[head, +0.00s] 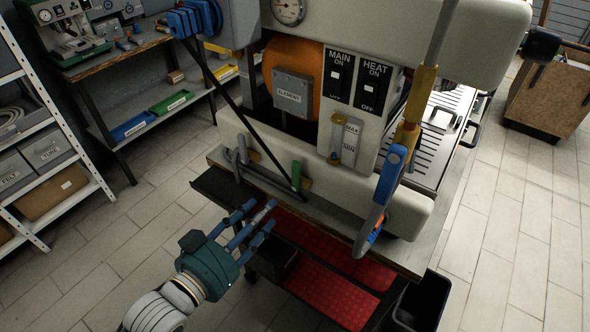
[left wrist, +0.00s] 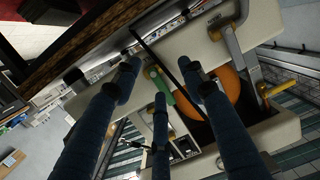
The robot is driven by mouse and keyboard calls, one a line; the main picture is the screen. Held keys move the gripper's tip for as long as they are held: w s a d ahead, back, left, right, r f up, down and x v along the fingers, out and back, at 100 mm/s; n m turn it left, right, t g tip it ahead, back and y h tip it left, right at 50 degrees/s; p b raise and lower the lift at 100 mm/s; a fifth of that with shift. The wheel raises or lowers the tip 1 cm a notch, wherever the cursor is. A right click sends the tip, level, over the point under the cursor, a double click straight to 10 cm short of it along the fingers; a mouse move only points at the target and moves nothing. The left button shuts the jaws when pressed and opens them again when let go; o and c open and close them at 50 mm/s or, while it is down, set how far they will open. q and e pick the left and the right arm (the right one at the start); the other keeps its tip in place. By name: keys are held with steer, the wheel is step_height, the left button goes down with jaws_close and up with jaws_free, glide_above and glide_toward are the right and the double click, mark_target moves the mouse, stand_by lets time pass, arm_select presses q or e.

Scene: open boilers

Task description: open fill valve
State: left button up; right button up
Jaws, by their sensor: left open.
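The coffee machine (head: 400,208) stands open on a bench, with its orange boiler (head: 290,72) exposed. A small green lever (head: 296,175), which looks like the fill valve handle, stands nearly upright low on the machine's front, by a thin black rod. My left gripper (head: 260,213) is below and left of the lever, apart from it, its blue fingers spread and empty. In the left wrist view the green lever (left wrist: 162,86) shows beyond the fingertips, between the fingers. My right gripper is not in view.
A sight gauge (head: 345,140) marked MAX and MIN and the MAIN and HEAT switches are right of the lever. A steam wand (head: 385,185) hangs in front at the right. Red mats (head: 330,297) lie below. Floor at the left is clear; a shelf rack (head: 50,165) stands farther left.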

arm_select(q)
steer(key=t+h, duration=0.1)
steer(key=h, duration=0.1)
glide_toward(297, 173)
steer(key=shift+m, duration=0.4)
steer(key=p+x, duration=0.3)
steer(key=x, duration=0.6)
steer(key=shift+w+r, duration=0.15)
steer(key=shift+w+d, duration=0.45)
steer(key=shift+w, duration=0.1)
jaws_close()
